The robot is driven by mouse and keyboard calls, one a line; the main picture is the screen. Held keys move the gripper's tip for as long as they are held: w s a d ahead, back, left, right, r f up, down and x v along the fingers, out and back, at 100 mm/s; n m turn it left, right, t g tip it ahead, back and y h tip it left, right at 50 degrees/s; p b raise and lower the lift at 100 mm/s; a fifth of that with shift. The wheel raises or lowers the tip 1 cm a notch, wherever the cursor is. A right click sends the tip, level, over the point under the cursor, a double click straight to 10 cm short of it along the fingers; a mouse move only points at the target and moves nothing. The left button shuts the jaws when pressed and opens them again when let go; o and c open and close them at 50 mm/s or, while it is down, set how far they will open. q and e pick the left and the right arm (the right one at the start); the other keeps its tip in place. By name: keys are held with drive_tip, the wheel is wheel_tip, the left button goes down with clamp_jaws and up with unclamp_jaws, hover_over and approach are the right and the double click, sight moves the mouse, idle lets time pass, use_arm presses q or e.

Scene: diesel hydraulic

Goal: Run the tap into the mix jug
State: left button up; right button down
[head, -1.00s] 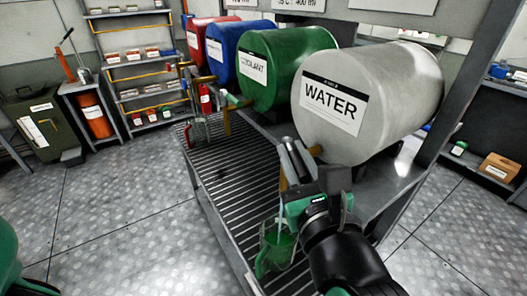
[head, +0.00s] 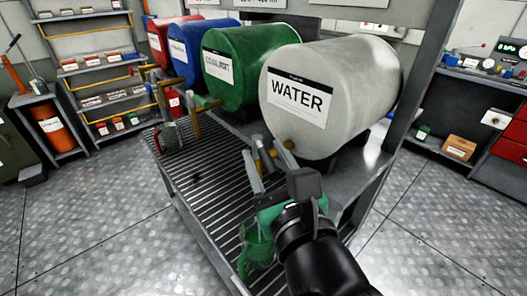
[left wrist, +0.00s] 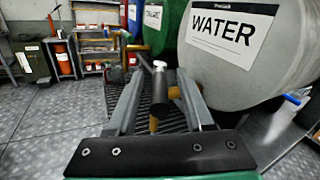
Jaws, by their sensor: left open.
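The grey drum labelled WATER (head: 335,90) lies at the front of the rack, with a brass tap (head: 265,160) low on its front end. My left gripper (head: 262,150) is open, its two fingers on either side of the tap. In the left wrist view, the tap's dark body with a pale cap (left wrist: 159,66) and brass spout (left wrist: 153,123) shows between the spread fingers; contact cannot be told. A clear jug with green on it (head: 257,250) stands on the grating below, partly hidden by my gripper. Whether water runs now is unclear. My right gripper is not in view.
Green (head: 235,70), blue (head: 190,52) and red (head: 160,40) drums lie behind the water drum. A grey post (head: 425,70) rises at right. The floor at left is clear.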

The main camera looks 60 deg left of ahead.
use_arm(q)
drive_tip(key=b+v, duration=0.1)
drive_tip(key=v, duration=0.9)
drive_tip(key=shift+s, duration=0.1)
idle(6.9)
